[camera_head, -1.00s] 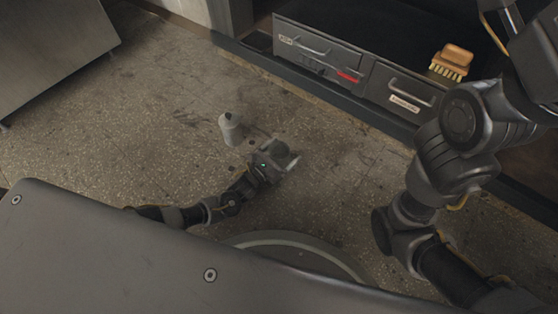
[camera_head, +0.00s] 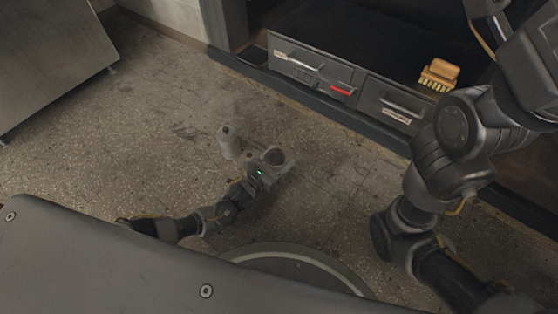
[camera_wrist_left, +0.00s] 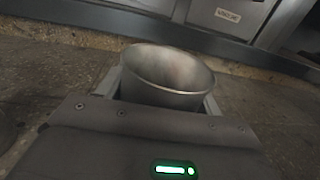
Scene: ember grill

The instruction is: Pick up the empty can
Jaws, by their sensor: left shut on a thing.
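The empty can (camera_head: 274,157) is a grey metal can with a dark open mouth facing up. My left gripper (camera_head: 277,163) is shut on it, with the fingers on either side. In the left wrist view the can (camera_wrist_left: 168,78) sits upright between the fingers of my left gripper (camera_wrist_left: 165,95), and its open rim and bare inside show. The gripper body hides its lower part, so I cannot tell whether its base touches the floor. My right arm (camera_head: 450,140) is at the right; its gripper is not visible.
Grey drawers (camera_head: 312,72) lie beyond, with a wooden brush (camera_head: 439,74) on top. A metal cabinet (camera_head: 50,55) is at the upper left. The floor (camera_head: 150,110) between is clear.

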